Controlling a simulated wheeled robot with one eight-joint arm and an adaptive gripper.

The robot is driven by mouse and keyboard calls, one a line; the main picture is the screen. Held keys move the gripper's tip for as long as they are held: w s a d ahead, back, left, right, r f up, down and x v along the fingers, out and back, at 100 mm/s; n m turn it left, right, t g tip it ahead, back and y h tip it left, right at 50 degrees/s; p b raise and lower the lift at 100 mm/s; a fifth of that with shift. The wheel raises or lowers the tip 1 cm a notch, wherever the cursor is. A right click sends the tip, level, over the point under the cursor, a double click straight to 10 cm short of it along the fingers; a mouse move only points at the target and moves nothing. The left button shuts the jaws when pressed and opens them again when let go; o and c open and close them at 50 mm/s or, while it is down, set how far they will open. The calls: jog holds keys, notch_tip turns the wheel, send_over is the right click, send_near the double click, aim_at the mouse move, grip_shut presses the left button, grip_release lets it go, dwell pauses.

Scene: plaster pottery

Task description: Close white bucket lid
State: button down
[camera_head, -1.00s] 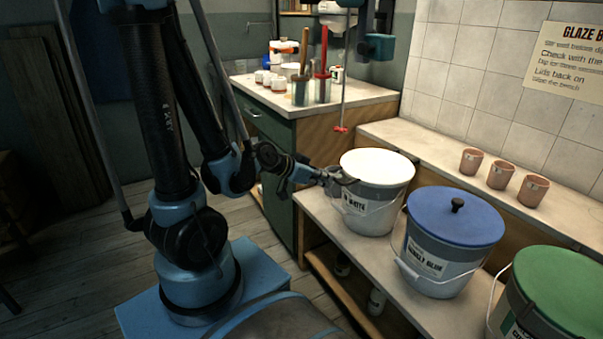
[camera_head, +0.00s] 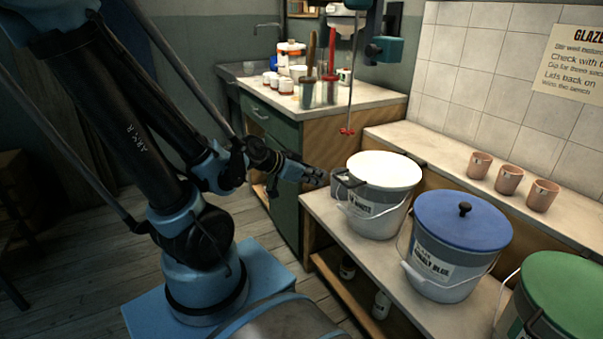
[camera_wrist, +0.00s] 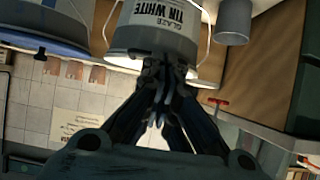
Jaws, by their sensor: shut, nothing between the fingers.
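The white bucket (camera_head: 375,213) stands upright on the low bench, labelled as white glaze. Its white lid (camera_head: 388,169) lies level across the top, with no gap that I can make out. A black handle (camera_head: 350,180) sticks out at the rim's left side. The far side of the rim is hidden.
A blue-lidded bucket (camera_head: 447,275) and a green-lidded bucket (camera_head: 560,295) stand to the right. A grey cup (camera_head: 338,188) is close by on the left. Several terracotta cups (camera_head: 509,179) line the upper ledge. A red-ended mixer (camera_head: 347,132) hangs behind.

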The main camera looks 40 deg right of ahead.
jog(key=shift+v, duration=2.7)
jog(key=shift+w, duration=0.1)
jog(key=w+a+f+n+t+y, duration=0.25)
jog(key=w+a+n, duration=0.25)
jog(key=w+a, duration=0.25)
jog(key=w+a+f+n+t+y, duration=0.25)
jog(key=w+a+n, duration=0.25)
jog(key=w+a, duration=0.25)
jog(key=a+n+y, duration=0.6)
jog(key=a+n, duration=0.4)
jog(key=a, duration=0.9)
jog(key=shift+w+f+n, duration=0.4)
jog(key=shift+w, duration=0.1)
